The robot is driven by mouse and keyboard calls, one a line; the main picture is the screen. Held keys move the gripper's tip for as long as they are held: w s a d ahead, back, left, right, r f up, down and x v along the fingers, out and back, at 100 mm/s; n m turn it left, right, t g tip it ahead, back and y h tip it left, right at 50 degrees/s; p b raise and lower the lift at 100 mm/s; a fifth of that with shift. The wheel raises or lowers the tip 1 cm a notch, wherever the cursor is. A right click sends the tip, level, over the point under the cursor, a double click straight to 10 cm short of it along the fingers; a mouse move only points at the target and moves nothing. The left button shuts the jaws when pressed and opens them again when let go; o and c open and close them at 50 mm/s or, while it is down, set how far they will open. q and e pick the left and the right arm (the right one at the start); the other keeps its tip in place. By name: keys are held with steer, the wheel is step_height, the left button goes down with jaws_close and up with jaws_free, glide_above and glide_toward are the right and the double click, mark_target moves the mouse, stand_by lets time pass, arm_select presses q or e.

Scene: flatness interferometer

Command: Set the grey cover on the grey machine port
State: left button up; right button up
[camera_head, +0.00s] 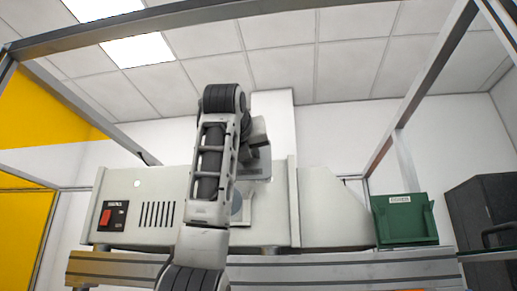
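The grey machine (335,205) stands across the middle, with a red switch and dark vent slots on its left part. One arm, which I take to be my left, rises from the bottom and covers part of its front. My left gripper (257,172) is just right of that arm, in front of the machine, with its fingers mostly hidden. Just below it is a round grey piece (237,207) beside a paler plate; I cannot tell whether it is the cover or the port. My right gripper is out of view.
A green bin (404,219) with a label stands right of the machine. A dark cabinet (485,215) is at far right. Metal frame posts and beams surround the bench, whose slotted front rail (340,273) runs below the machine.

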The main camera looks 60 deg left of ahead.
arm_select(q)
steer(key=s+a+p, duration=0.2)
steer(key=s+a, duration=0.2)
steer(key=a, duration=0.3)
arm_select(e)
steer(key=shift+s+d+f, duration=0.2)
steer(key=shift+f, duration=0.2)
arm_select(q)
steer(key=shift+d, duration=0.1)
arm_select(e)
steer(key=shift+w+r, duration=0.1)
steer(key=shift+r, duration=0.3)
arm_select(q)
steer(key=shift+w+a+r+p, duration=0.2)
steer(key=shift+w+a+p, duration=0.3)
steer(key=shift+a+p, duration=0.15)
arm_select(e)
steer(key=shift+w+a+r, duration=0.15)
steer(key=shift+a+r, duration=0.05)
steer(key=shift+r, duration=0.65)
arm_select(q)
steer(key=shift+w, duration=0.1)
steer(key=shift+p+x, duration=0.9)
steer(key=shift+x, duration=0.5)
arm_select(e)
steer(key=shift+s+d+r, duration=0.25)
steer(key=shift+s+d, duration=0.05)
